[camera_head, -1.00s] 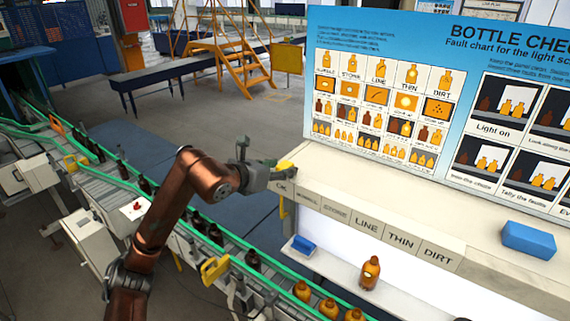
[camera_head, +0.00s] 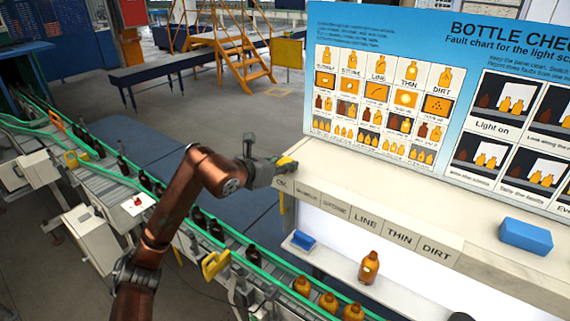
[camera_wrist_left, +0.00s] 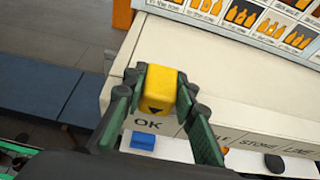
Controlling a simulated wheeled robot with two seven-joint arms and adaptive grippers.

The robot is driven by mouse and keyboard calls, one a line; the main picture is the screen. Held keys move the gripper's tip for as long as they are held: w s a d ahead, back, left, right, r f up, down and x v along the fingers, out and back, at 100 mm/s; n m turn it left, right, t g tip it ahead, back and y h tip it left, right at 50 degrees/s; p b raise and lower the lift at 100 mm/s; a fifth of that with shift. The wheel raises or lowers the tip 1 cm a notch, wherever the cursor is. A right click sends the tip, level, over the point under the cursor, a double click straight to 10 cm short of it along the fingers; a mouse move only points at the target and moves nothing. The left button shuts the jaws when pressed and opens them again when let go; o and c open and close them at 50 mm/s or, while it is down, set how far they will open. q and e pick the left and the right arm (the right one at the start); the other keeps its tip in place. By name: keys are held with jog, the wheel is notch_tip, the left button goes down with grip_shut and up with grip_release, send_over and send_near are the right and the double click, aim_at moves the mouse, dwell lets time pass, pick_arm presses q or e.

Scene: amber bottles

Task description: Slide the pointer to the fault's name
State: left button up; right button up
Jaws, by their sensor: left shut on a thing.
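The yellow pointer (camera_head: 286,161) sits on the ledge edge at the left end of the label strip (camera_head: 346,213), above OK. The strip reads OK, BUBBLE, STONE, LINE, THIN, DIRT. My left gripper (camera_wrist_left: 163,96) is shut on the pointer, a finger on each side. A black triangle on the pointer (camera_wrist_left: 158,92) faces the OK label (camera_wrist_left: 148,124). An amber bottle (camera_head: 369,267) stands upright on the lower shelf before the lit screen. It has a small pale mark, too small to name.
A fault chart (camera_head: 385,95) stands behind the ledge. A blue block (camera_head: 526,237) lies on the ledge at right, and a smaller blue one (camera_head: 303,241) on the lower shelf. A conveyor (camera_head: 150,190) carries bottles at left. The ledge along the labels looks clear.

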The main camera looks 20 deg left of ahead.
aim_at(310, 182)
pick_arm(q)
grip_shut()
jog(key=s+d+b, duration=0.1)
jog(key=d, duration=0.2)
jog(key=s+d+b, duration=0.1)
jog(key=d, duration=0.1)
jog(key=s+d+b, duration=0.1)
jog(key=d, duration=0.2)
jog(key=shift+d, duration=0.3)
jog(key=shift+a, duration=0.1)
jog(key=o, duration=0.5)
grip_release()
jog(key=o, duration=0.4)
jog(key=shift+o, duration=0.2)
jog(key=shift+s, duration=0.1)
